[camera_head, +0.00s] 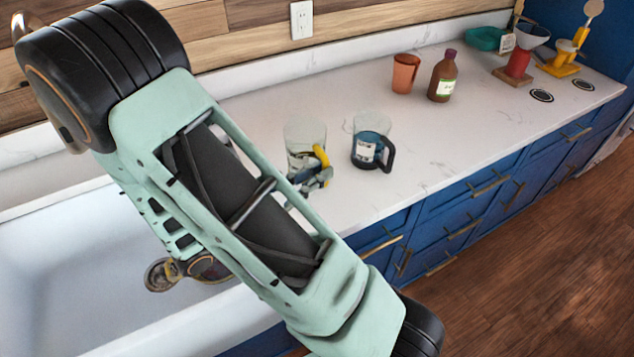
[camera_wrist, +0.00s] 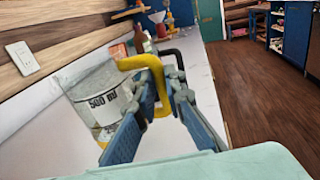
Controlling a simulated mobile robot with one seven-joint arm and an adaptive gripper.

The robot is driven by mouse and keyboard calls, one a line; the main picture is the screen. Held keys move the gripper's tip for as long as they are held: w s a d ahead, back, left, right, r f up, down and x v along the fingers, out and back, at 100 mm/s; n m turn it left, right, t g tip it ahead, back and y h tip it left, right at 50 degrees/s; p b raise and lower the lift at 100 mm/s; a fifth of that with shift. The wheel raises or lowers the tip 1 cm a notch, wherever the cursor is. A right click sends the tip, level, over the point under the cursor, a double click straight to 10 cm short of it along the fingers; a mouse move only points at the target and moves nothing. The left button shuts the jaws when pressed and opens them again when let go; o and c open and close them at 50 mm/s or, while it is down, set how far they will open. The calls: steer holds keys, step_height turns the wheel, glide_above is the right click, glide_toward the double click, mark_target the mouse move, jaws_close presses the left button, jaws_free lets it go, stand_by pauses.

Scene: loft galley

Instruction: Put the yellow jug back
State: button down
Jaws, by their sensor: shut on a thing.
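The yellow jug (camera_head: 303,138) is a clear jug with a yellow handle, at the counter's middle near the sink. In the wrist view the jug (camera_wrist: 98,95) shows a "500 ml" label and its yellow handle (camera_wrist: 153,68). My gripper (camera_head: 318,177) is shut on that handle, with blue fingers on either side of it in the wrist view (camera_wrist: 150,108). My arm hides part of the jug's base, so I cannot tell whether it touches the counter.
A similar jug with a dark handle (camera_head: 368,140) stands close on the right. An orange cup (camera_head: 405,74) and a brown bottle (camera_head: 443,78) stand farther back. A funnel stand (camera_head: 519,62) and dark round pads (camera_head: 541,96) are at the far end. The sink (camera_head: 60,270) is at left.

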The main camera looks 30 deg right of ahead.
steer(key=shift+w+d+f, duration=0.1)
steer(key=shift+w+f, duration=0.1)
steer(key=shift+f, duration=0.8)
steer(key=shift+w+d+f, duration=0.1)
steer(key=shift+w+f, duration=0.05)
steer(key=shift+f, duration=0.85)
steer(key=shift+f, duration=0.15)
steer(key=c, duration=2)
jaws_free()
